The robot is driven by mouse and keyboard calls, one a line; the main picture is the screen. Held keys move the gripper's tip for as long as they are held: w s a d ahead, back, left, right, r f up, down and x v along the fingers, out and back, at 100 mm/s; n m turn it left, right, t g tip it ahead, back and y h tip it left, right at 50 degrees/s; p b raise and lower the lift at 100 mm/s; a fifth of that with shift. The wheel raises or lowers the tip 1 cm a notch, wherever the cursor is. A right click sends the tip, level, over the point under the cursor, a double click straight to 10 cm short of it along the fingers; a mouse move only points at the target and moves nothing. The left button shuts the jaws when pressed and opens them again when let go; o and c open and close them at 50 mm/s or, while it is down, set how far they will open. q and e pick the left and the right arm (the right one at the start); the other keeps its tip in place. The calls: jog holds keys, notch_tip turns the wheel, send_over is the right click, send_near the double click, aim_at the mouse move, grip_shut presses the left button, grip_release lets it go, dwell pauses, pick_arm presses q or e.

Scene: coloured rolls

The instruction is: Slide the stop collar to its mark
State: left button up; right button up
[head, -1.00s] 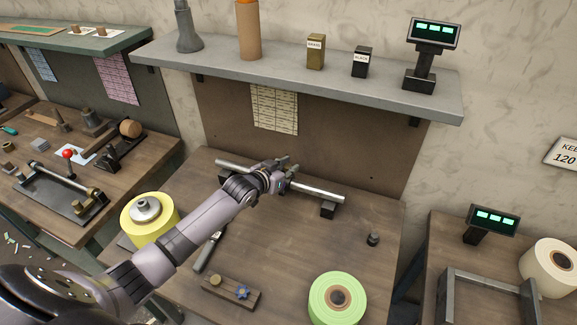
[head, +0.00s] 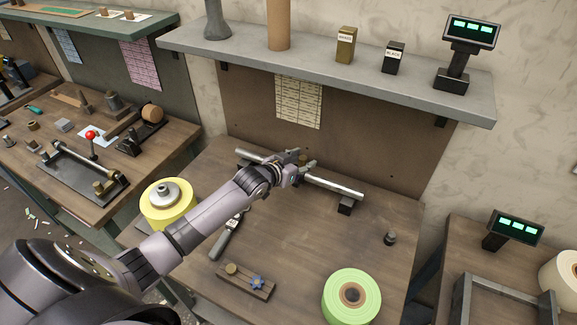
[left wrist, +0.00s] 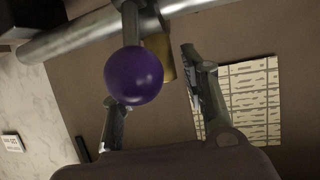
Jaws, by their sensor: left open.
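A steel rod (head: 335,186) lies across dark supports at the back of the middle bench. My left gripper (head: 303,160) is over the middle of the rod, its fingers apart. In the left wrist view the rod (left wrist: 75,36) crosses the upper left. A brass-coloured piece (left wrist: 160,57), perhaps the stop collar, is by the rod, partly hidden. A purple ball (left wrist: 133,75) on a grey stem is in front of it, overlapping one finger of the open left gripper (left wrist: 150,78). I cannot tell whether the fingers touch anything. I see no clear mark on the rod. My right gripper is not in view.
A yellow roll (head: 168,208) and a green roll (head: 330,300) are on the bench, with a small wooden block (head: 240,284), a grey handheld tool (head: 224,240) and a small dark weight (head: 390,239). A shelf (head: 330,72) overhangs the back.

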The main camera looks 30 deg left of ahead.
pick_arm(q)
jog(key=v, duration=1)
jog(key=shift+s, duration=0.2)
jog(key=a+b+v, duration=0.1)
jog(key=b+v, duration=0.4)
jog(key=b, duration=0.6)
jog(key=x, duration=0.5)
jog(key=p+x, duration=0.1)
jog(key=x, duration=1.1)
jog(key=shift+d+p, duration=0.3)
jog(key=shift+p, duration=0.1)
jog(key=shift+r, duration=0.1)
jog(key=shift+c, duration=0.5)
grip_shut()
